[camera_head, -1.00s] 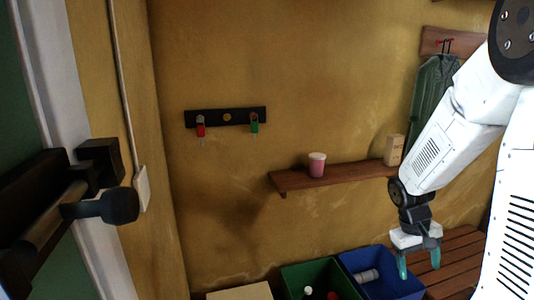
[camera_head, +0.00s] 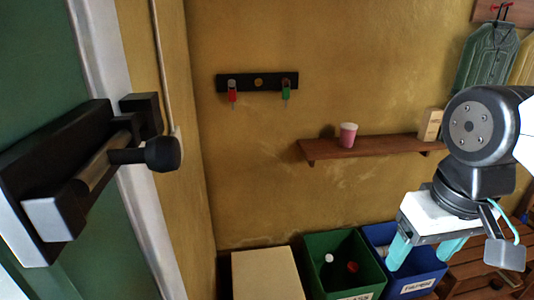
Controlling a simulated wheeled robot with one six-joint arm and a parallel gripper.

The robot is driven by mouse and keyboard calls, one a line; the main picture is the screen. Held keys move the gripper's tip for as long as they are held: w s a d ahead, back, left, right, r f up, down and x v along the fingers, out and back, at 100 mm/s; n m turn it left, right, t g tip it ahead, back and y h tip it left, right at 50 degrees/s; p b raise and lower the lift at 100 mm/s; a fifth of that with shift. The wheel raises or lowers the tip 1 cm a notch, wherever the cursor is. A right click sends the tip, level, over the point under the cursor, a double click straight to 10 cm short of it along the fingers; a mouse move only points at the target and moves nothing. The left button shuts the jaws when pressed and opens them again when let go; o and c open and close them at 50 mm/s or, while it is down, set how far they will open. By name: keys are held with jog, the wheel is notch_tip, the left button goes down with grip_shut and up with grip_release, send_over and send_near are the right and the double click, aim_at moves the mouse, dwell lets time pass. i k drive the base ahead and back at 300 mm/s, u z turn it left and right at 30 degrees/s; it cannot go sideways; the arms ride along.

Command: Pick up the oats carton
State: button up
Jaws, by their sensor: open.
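A small beige carton (camera_head: 430,125), which looks like the oats carton, stands upright at the right part of a brown wall shelf (camera_head: 365,146). Its print is too small to read. My gripper (camera_head: 424,258) is in the lower right, below the shelf and nearer to me. It has teal fingertips, points down, and is open and empty. My arm is just right of the carton in the picture and does not cover it.
A pink cup (camera_head: 348,135) shares the shelf. Below are a green bin (camera_head: 318,245) with bottles, a blue bin (camera_head: 377,235), a cardboard box (camera_head: 265,275) and a wooden bench (camera_head: 470,270). A green door (camera_head: 60,60) with a black handle is close at left. Keys hang from a black rack (camera_head: 257,83).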

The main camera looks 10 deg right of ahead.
aim_at(432, 118)
jog(key=u, duration=0.3)
jog(key=k, duration=2.5)
jog(key=z, duration=0.75)
jog(key=i, duration=1.65)
jog(key=z, duration=0.3)
jog(key=i, duration=1.15)
jog(key=u, duration=0.1)
